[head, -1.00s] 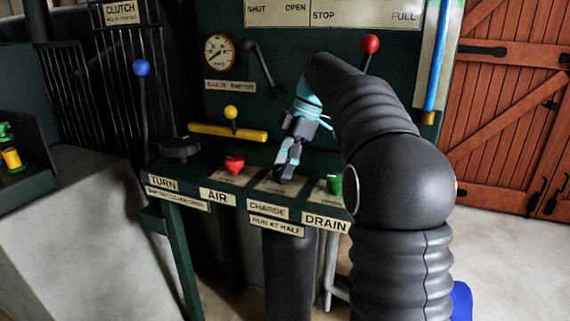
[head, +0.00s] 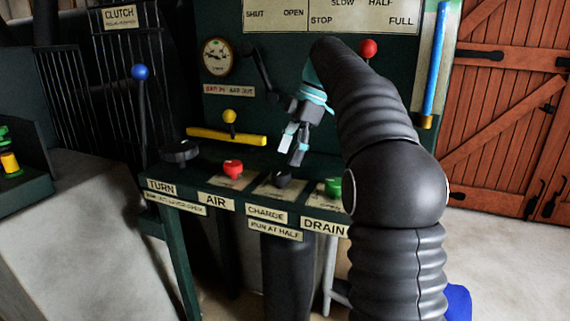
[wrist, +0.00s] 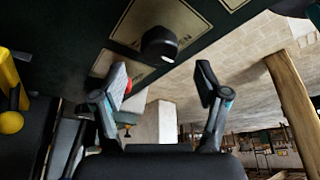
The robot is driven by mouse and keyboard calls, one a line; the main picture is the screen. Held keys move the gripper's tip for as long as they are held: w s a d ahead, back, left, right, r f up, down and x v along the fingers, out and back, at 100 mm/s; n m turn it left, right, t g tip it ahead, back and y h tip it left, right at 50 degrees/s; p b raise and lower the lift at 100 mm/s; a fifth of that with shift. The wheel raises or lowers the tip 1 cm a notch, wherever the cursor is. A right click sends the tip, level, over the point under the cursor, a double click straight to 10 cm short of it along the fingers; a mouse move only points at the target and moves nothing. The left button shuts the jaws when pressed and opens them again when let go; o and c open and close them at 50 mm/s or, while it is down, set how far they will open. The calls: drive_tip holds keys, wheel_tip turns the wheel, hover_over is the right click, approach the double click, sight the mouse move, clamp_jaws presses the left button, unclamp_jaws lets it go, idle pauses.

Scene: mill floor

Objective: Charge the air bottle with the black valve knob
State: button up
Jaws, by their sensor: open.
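The black valve knob (head: 281,179) sits on the panel's sloping shelf above the CHARGE label (head: 267,214). In the wrist view the black knob (wrist: 159,44) stands beyond and between the spread fingertips, with a gap to both. My gripper (head: 296,152) is open and empty, just above the knob and slightly to its right; it also shows in the wrist view (wrist: 163,80). A dark cylinder (head: 287,275) stands below the shelf; I cannot tell if it is the air bottle.
A red knob (head: 233,167) is left of the black one, and a green knob (head: 333,186) is right, close to my arm. A yellow bar (head: 228,136), a dark handwheel (head: 180,151), a gauge (head: 218,57) and a red-topped lever (head: 368,48) are nearby.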

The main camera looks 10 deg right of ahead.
drive_tip(key=v, duration=0.3)
idle(0.4)
drive_tip(key=s+a+f+m+t+h, duration=0.1)
drive_tip(key=s+a+f+m, duration=0.1)
drive_tip(key=s+m, duration=0.4)
drive_tip(key=s+a+f+m+t+h, duration=0.2)
drive_tip(key=s+m, duration=0.2)
drive_tip(key=s, duration=0.4)
drive_tip(key=s+f+m+t+h, duration=0.1)
drive_tip(key=s+f+m+t, duration=0.2)
drive_tip(key=s+f+m, duration=0.5)
drive_tip(key=s+f, duration=0.7)
drive_tip(key=s, duration=0.1)
drive_tip(key=shift+s+d+f+m+h, duration=0.3)
drive_tip(key=shift+s+d+f+m, duration=0.05)
drive_tip(key=shift+s+f+m, duration=0.05)
idle(3.9)
